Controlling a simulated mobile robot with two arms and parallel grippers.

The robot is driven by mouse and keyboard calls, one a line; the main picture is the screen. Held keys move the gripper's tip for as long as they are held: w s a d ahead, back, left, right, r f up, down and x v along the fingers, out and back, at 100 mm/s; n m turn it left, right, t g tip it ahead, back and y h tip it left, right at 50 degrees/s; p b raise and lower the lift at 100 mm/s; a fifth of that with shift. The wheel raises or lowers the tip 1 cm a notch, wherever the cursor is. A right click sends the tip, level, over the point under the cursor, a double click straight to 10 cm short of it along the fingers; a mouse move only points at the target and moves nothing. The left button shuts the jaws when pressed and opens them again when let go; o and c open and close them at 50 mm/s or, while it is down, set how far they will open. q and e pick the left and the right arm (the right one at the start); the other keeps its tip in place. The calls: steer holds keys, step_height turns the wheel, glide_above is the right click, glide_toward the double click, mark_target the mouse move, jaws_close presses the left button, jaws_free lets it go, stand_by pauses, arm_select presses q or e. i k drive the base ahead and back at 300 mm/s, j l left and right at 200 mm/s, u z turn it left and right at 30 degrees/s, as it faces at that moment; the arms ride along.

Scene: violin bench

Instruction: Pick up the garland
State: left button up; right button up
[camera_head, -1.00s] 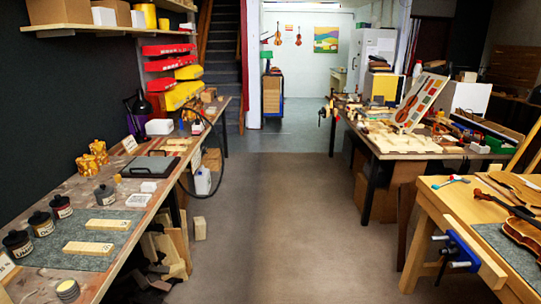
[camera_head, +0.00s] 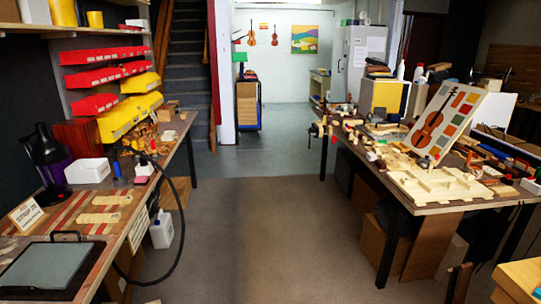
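I cannot make out a garland for certain in the head view. A tan, curly-looking heap (camera_head: 146,138) lies on the left bench near the red and yellow bins. It is too small to tell what it is. Neither of my grippers shows in the view.
A long bench (camera_head: 128,222) runs along the left, with a dark lamp (camera_head: 50,160) and a white box (camera_head: 88,171). A cluttered table (camera_head: 440,208) stands right, bearing a violin chart (camera_head: 440,122). The floor aisle (camera_head: 262,225) between is clear. A white jug (camera_head: 161,230) stands by the left bench.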

mark_target(388, 126)
steer(key=i+z, duration=0.15)
steer(key=i, duration=0.45)
steer(key=i+z, duration=0.2)
steer(key=i, duration=0.4)
steer(key=i+z, duration=0.15)
steer(key=i, duration=0.45)
steer(key=i+j+z, duration=0.15)
steer(key=i, duration=0.45)
steer(key=i+z, duration=0.1)
steer(key=i, duration=0.6)
steer(key=i+j+z, duration=0.15)
steer(key=i, duration=0.55)
steer(key=i+j+z, duration=0.1)
steer(key=i, duration=0.6)
